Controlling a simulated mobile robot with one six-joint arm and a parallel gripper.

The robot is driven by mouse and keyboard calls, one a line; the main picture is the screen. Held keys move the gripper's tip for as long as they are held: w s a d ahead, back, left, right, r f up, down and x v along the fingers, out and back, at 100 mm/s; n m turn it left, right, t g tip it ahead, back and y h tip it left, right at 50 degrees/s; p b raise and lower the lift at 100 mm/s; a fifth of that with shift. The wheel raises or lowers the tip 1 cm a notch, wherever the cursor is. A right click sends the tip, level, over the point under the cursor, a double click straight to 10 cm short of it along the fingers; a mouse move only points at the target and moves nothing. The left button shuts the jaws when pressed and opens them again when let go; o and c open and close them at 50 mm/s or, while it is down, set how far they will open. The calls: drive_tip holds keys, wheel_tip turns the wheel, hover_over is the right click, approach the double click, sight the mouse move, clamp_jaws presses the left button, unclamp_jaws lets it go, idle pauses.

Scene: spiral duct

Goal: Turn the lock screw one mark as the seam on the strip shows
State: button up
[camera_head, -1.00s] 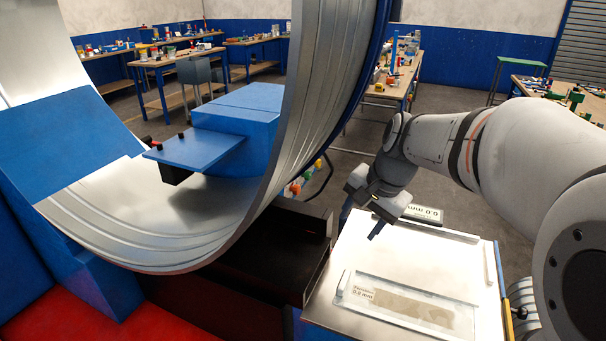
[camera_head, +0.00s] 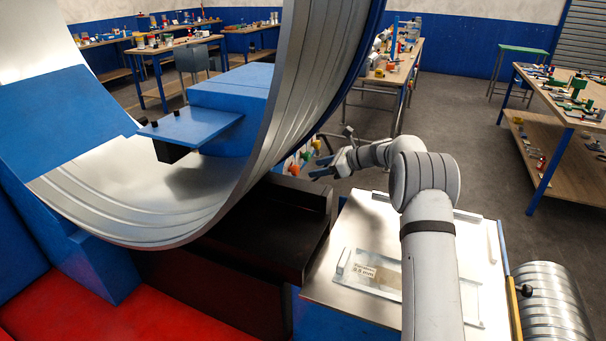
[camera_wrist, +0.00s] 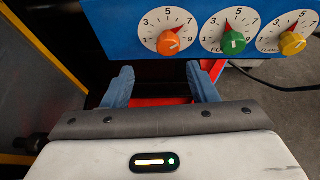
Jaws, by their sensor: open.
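My gripper (camera_head: 318,168) is open and empty. In the wrist view its fingers (camera_wrist: 160,76) are apart, in front of and below a blue panel (camera_wrist: 115,28). Three dials with numbered white faces stand on the panel: an orange knob (camera_wrist: 169,42), a green knob (camera_wrist: 233,43) and a yellow knob (camera_wrist: 292,43). The fingers do not touch them. None is clearly marked as the lock screw. In the head view a tan strip (camera_head: 388,291) lies in a clear holder (camera_head: 357,255) on a pale table, partly hidden by my arm. Its seam cannot be made out.
A large ribbed metal duct (camera_head: 290,95) curves over the left and centre. A dark tray (camera_head: 285,210) lies between it and the pale table (camera_head: 325,275). In the wrist view a yellow-edged panel (camera_wrist: 38,60) is at left.

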sight(298, 169)
drive_tip(key=shift+m+t+y, duration=0.3)
drive_tip(key=shift+m+y, duration=0.1)
drive_tip(key=p+x, duration=0.1)
drive_tip(key=x, duration=0.3)
drive_tip(key=w+p+x, duration=0.1)
drive_tip(key=x, duration=0.3)
drive_tip(key=shift+f, duration=0.2)
